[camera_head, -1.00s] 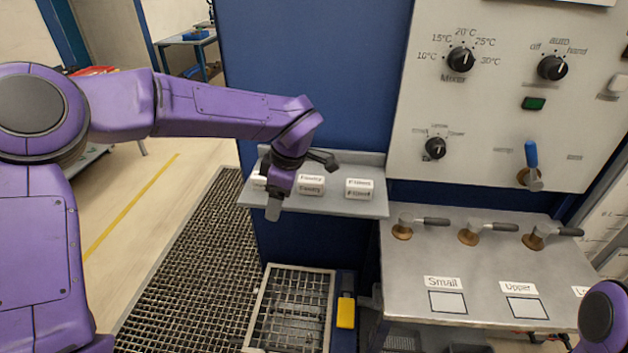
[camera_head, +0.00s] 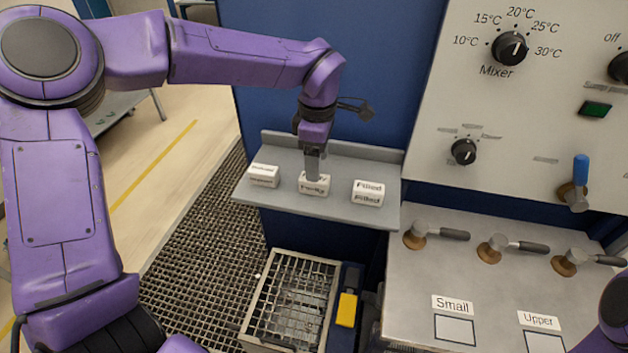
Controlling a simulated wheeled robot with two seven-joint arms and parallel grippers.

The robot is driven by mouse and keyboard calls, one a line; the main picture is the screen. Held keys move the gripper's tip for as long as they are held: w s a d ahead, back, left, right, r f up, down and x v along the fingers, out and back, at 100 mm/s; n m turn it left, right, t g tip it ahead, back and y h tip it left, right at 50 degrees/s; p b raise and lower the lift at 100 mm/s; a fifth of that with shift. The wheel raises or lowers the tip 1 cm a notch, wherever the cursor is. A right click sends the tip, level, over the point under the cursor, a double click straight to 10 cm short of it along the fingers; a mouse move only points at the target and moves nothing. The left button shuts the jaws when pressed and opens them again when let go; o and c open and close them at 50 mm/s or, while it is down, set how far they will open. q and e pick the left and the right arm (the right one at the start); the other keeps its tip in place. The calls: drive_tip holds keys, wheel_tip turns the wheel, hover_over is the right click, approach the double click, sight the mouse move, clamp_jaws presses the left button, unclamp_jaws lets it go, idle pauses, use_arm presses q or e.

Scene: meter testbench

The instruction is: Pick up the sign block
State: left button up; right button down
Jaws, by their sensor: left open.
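Three small white sign blocks with black lettering stand in a row on a grey shelf (camera_head: 345,208). The left block (camera_head: 264,176) has small print. The middle block (camera_head: 314,188) is partly hidden by my gripper; its lettering seems to read "Faulty". The right block (camera_head: 367,193) reads "Filled". My left gripper (camera_head: 313,170) points down at the middle block, its finger overlapping the block's top in the picture. It is open; I cannot tell whether it touches the block. My right gripper is not in view; only part of my right arm shows at the right edge.
A control panel (camera_head: 540,120) with knobs and a blue-handled lever (camera_head: 580,170) rises at the right. Below it, a metal bench (camera_head: 410,290) carries several valve handles and labels. A metal grate (camera_head: 290,300) and a yellow-topped item (camera_head: 347,310) lie below the shelf.

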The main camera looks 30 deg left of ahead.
sight(314, 184)
use_arm(q)
drive_tip(key=f, duration=0.1)
drive_tip(key=f+p, duration=0.1)
drive_tip(key=f, duration=0.3)
drive_tip(key=shift+s+a+f, duration=0.15)
drive_tip(key=shift+s+f, duration=0.1)
drive_tip(key=shift+s, duration=0.05)
drive_tip(key=c, duration=1.1)
